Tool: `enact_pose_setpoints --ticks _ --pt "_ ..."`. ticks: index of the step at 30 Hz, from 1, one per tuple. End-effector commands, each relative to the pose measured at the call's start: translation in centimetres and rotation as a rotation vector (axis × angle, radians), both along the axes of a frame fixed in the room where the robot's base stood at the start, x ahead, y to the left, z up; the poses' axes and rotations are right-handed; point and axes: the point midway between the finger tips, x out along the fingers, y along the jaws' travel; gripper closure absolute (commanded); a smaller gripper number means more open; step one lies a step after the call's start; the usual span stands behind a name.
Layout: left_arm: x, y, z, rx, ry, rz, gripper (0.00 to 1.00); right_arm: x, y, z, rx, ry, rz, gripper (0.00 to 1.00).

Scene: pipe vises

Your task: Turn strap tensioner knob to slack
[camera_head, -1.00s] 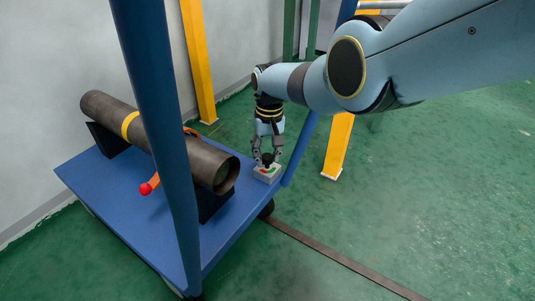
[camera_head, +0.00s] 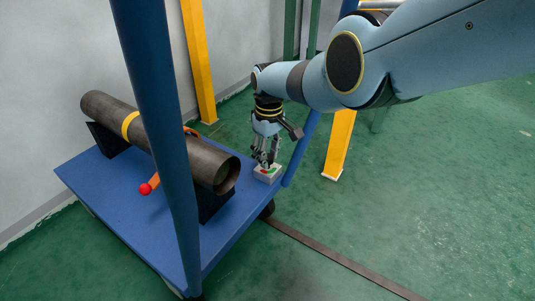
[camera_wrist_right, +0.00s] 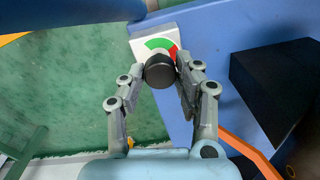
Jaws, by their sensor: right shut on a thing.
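The strap tensioner knob (camera_wrist_right: 160,71) is a black round knob on a pale box with a dial plate (camera_wrist_right: 146,44) marked in green and red. In the head view the box (camera_head: 268,174) sits at the right corner of the blue cart. My right gripper (camera_head: 265,162) points down over it. In the right wrist view my right gripper (camera_wrist_right: 160,76) has its two fingers on either side of the knob, shut on it. The knob's underside and any pointer on it are hidden. My left gripper is not in view.
A dark pipe (camera_head: 165,140) with a yellow band lies on black supports on the blue cart (camera_head: 110,190). Blue posts (camera_head: 160,120) rise from the cart. Yellow posts (camera_head: 338,145) stand behind.

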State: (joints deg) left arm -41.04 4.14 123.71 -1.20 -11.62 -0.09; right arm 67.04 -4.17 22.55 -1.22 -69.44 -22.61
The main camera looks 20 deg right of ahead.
Motion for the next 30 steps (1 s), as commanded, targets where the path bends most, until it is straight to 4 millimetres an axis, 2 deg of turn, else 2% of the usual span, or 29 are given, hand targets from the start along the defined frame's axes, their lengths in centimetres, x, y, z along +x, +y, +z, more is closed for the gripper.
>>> enact_pose_setpoints --ticks 10,11,15,25,30 --pt "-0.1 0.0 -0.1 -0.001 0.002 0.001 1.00 0.0 0.0 0.0 0.000 0.001 0.001 1.00" --pt "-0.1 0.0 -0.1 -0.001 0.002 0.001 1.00 0.0 0.0 0.0 0.000 0.001 0.001 0.64" --pt "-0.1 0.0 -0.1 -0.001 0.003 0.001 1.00 0.0 0.0 0.0 0.000 0.001 0.001 0.45" --pt "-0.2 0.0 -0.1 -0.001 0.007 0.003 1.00 0.0 0.0 0.1 0.000 0.000 0.000 0.45" --pt "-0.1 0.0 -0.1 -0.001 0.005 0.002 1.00 0.2 0.0 1.1 0.000 -0.002 0.001 0.45"
